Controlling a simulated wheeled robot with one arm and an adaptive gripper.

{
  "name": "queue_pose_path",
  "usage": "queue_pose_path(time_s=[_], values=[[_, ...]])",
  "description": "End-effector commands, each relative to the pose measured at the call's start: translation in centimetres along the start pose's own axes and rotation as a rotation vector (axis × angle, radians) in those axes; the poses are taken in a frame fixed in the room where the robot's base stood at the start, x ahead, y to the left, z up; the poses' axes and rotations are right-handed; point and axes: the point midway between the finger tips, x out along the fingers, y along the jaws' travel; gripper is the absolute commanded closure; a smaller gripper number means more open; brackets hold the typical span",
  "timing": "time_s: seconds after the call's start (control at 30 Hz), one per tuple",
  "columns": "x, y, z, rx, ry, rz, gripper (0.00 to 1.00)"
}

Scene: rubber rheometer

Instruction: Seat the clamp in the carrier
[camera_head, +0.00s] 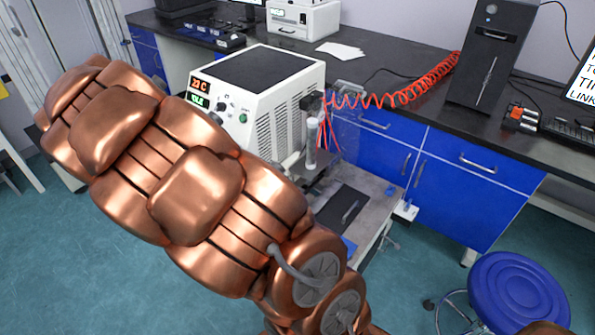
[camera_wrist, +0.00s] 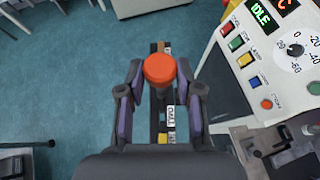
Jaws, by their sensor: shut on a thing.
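In the wrist view, my gripper (camera_wrist: 162,98) is shut on a dark, narrow piece with a round orange-red knob (camera_wrist: 160,70), which looks like the clamp. Small white and yellow labels show on the dark body below the knob. Teal floor shows around the held piece. The carrier cannot be told for sure; a grey metal mechanism (camera_wrist: 288,148) on the machine, to the right of my gripper, may be part of it. In the head view my copper-coloured arm crosses the left and middle and hides the gripper and clamp.
The white rheometer (camera_head: 265,85) has a lit display and buttons; its panel (camera_wrist: 262,65) is close to the right of my gripper. A red coiled hose (camera_head: 400,97), blue cabinets (camera_head: 470,190), a black computer tower (camera_head: 490,55) and a blue stool (camera_head: 515,290) stand to the right.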

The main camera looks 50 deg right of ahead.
Motion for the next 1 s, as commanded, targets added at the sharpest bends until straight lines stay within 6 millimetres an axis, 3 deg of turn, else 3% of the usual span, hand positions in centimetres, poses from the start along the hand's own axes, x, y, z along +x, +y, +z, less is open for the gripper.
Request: queue_pose_path(time_s=[0.03, 0.4, 1.0], values=[[0.6, -0.2, -1.0, 0.014, -0.004, -0.013, 1.0], [1.6, -4.0, -2.9, 0.102, -0.003, -0.178, 1.0], [1.1, -11.1, -7.7, 0.257, -0.003, -0.466, 1.0]])
